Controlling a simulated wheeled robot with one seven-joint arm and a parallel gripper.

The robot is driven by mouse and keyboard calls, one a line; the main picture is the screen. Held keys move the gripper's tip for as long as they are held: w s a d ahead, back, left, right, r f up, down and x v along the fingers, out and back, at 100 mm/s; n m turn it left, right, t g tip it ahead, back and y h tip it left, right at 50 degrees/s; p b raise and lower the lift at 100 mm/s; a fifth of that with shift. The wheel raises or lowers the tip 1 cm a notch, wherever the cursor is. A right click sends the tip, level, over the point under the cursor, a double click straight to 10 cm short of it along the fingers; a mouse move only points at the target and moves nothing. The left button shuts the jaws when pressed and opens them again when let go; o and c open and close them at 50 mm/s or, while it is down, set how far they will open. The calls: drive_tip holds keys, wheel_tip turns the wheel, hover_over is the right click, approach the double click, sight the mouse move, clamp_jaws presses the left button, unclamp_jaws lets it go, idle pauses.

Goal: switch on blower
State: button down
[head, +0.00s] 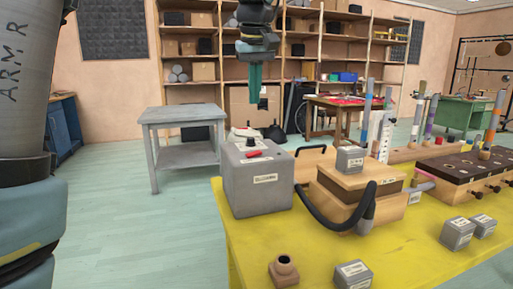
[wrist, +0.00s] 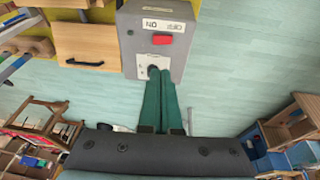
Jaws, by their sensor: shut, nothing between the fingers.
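The blower appears to be the grey box (head: 258,190) at the left end of the yellow table, with a label on its front too small to read. A red switch (head: 259,155) lies on its top; in the wrist view the red switch (wrist: 163,39) is beside a white ON/OFF label (wrist: 164,24). A white plate (wrist: 147,60) with a dark round part is also on the top. My gripper (head: 254,102) is shut and empty, its green fingers pointing down above the box, apart from it. In the wrist view the fingertips (wrist: 158,72) overlap the dark part.
A black hose (head: 325,222) curves in front of a wooden box (head: 352,190) right of the blower. Small grey blocks (head: 457,233) and a brown fitting (head: 284,270) stand on the yellow table (head: 400,255). A grey side table (head: 183,114) stands behind left, with open floor around it.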

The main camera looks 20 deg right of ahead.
drive_tip(key=shift+f, duration=0.1)
approach(257, 151)
drive_tip(key=x, duration=0.5)
drive_tip(key=shift+w+a, duration=0.15)
drive_tip(key=shift+f, duration=0.7)
drive_tip(key=shift+d, duration=0.2)
